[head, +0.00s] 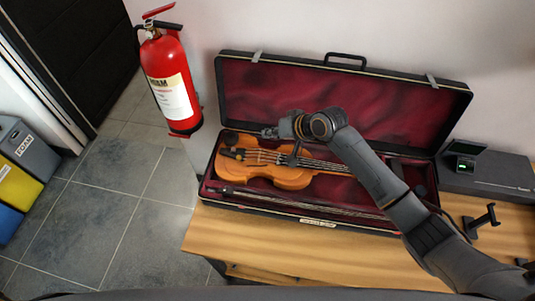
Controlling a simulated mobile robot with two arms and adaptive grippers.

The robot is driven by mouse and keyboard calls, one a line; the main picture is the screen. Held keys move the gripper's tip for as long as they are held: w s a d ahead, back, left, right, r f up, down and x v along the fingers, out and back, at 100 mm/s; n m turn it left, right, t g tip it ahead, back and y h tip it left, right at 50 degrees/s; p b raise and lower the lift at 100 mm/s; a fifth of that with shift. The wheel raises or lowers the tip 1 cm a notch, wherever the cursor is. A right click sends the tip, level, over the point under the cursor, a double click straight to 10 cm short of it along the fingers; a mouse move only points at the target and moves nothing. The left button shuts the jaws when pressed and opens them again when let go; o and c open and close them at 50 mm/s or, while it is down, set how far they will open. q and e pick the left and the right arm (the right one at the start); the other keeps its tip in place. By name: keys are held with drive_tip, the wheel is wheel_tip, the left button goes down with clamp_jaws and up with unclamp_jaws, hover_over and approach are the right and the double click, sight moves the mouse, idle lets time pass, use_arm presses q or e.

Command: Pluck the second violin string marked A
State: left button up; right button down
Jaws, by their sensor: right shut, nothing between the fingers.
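The orange-brown violin (287,179) lies in an open case with dark red lining. Its body is at the left and its neck runs to the right, partly hidden under my right arm. Its strings (265,157) run lengthwise along it; they are too small to tell apart, and no A mark can be read. My right gripper (266,133) is shut and empty, at the far side of the violin's body, pointing left above or near its upper edge. I cannot tell whether it touches anything. My left gripper is not in view.
The open case (445,98) stands on a wooden table (290,256), its lid leaning back. A bow (290,203) lies along the case's front. A dark box (490,174) and a small black stand (483,220) are at the right. A red fire extinguisher (168,65) hangs at the left.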

drive_tip(key=f+b, duration=0.7)
drive_tip(key=shift+w+f+b, duration=0.15)
drive_tip(key=shift+w+b, duration=0.05)
drive_tip(key=shift+b, duration=0.15)
drive_tip(key=shift+f, duration=0.85)
drive_tip(key=shift+f, duration=0.15)
idle(0.5)
drive_tip(key=shift+f+b, duration=0.25)
drive_tip(key=shift+b, duration=0.05)
drive_tip(key=shift+f, duration=0.35)
idle(0.4)
drive_tip(key=shift+r, duration=0.15)
drive_tip(key=shift+s+r+p, duration=0.1)
drive_tip(key=shift+r+p, duration=0.55)
drive_tip(key=shift+p, duration=0.15)
